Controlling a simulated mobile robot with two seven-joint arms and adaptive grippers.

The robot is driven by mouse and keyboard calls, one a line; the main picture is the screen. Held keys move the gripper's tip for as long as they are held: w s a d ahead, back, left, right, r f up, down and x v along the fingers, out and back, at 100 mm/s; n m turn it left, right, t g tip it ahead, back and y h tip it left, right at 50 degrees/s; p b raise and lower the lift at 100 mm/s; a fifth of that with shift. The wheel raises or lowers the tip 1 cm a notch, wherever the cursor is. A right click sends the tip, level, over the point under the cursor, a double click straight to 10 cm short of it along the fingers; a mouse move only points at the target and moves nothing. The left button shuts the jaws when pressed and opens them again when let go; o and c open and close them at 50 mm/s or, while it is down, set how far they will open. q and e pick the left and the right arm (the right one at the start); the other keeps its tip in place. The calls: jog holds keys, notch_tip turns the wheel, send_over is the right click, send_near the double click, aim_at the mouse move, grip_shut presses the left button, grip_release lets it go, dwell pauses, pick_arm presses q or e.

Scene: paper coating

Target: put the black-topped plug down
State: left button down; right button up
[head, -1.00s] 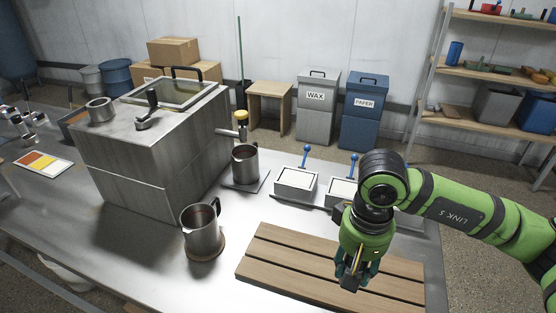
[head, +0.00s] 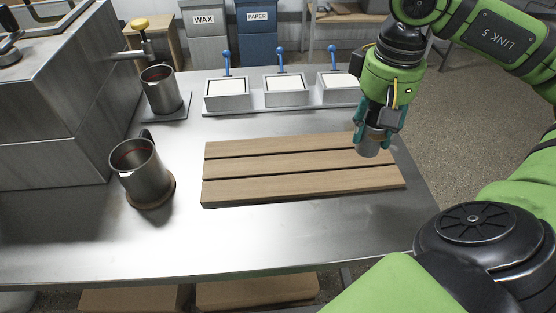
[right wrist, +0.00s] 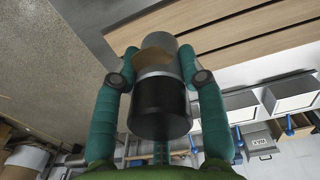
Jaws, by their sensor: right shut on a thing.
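The black-topped plug (right wrist: 159,105) is between the two teal fingers of my right gripper (right wrist: 160,75) in the right wrist view. Its black end faces the wrist, with a light band, a brownish patch and a grey far end beyond. In the head view my right gripper (head: 375,135) points down with the plug's grey lower end (head: 368,149) showing below the fingers. The plug is over the right end of the slatted wooden board (head: 290,168); whether it touches the board I cannot tell. My left gripper is out of view.
A row of pale-topped boxes with blue levers (head: 283,92) stands behind the board. A metal mug (head: 142,172) on a round brown base and another mug (head: 161,90) stand to the left. Most of the board is bare. The table's right edge is close to the gripper.

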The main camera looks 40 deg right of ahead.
jog(key=shift+s+a+r, duration=0.1)
jog(key=shift+a+r, duration=0.05)
jog(key=shift+w+a+p, duration=0.2)
jog(key=shift+p, duration=0.1)
jog(key=w+a+f+p, duration=0.1)
jog(key=w+a+f, duration=0.1)
jog(key=w, duration=0.1)
jog(key=w+a+f+p, duration=0.2)
jog(key=w, duration=0.1)
jog(key=w+a+f+p, duration=0.1)
jog(key=w+a+f, duration=0.1)
jog(key=f, duration=0.1)
jog(key=shift+w+a+p, duration=0.1)
jog(key=shift+w+p, duration=0.2)
jog(key=shift+w, duration=0.1)
notch_tip(320, 180, down, 3)
jog(key=shift+s+f+p, duration=0.1)
jog(key=shift+f+p, duration=0.1)
jog(key=shift+p, duration=0.25)
jog(key=shift+f, duration=0.3)
